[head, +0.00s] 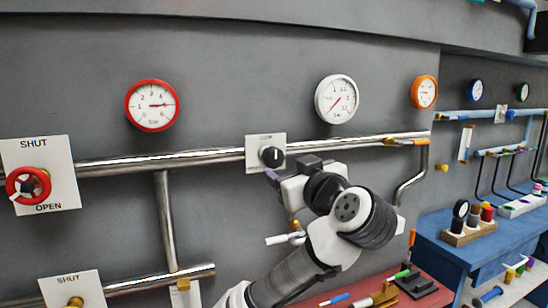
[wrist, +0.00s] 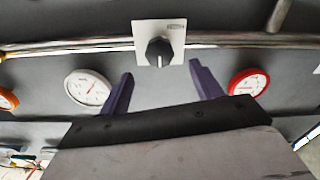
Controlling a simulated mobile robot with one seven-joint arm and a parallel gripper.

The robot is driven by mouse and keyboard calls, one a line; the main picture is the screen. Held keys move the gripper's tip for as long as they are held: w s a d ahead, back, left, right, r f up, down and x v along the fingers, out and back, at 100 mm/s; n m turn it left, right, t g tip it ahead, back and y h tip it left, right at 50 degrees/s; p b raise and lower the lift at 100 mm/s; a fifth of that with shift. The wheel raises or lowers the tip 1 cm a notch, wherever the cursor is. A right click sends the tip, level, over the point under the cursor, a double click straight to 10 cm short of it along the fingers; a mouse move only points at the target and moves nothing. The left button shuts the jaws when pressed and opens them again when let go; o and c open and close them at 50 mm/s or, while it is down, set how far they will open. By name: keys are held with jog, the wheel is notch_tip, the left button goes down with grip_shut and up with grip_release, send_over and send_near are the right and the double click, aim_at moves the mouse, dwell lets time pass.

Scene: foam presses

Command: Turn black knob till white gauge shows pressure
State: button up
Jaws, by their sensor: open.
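The black knob (head: 271,156) sits on a white square plate on the pipe along the grey wall. It also shows in the wrist view (wrist: 158,50), with a pale mark on its lower edge there. The white-rimmed gauge (head: 336,99) is on the wall above and right of the knob. Its thin red needle slants, but its reading is too small to tell. It also shows in the wrist view (wrist: 88,87). My gripper (wrist: 161,70) is open and empty. Its two purple fingers stand either side of the knob's line, apart from it.
A red gauge (head: 152,105) and a red valve wheel (head: 28,186) with SHUT and OPEN labels are on the left. An orange gauge (head: 424,92) is on the right. A red bench (head: 375,286) with tools lies below, beside a blue bench (head: 446,243).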

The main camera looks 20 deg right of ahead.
aim_at(276, 160)
jog(key=w+p, duration=0.1)
jog(key=w, duration=0.3)
jog(key=w+p, duration=0.1)
jog(key=w, duration=0.2)
jog(key=shift+w+a+r+p, duration=0.15)
jog(key=shift+w+p, duration=0.2)
jog(key=shift+w, duration=0.6)
jog(key=c, duration=1)
jog(key=shift+f, duration=0.2)
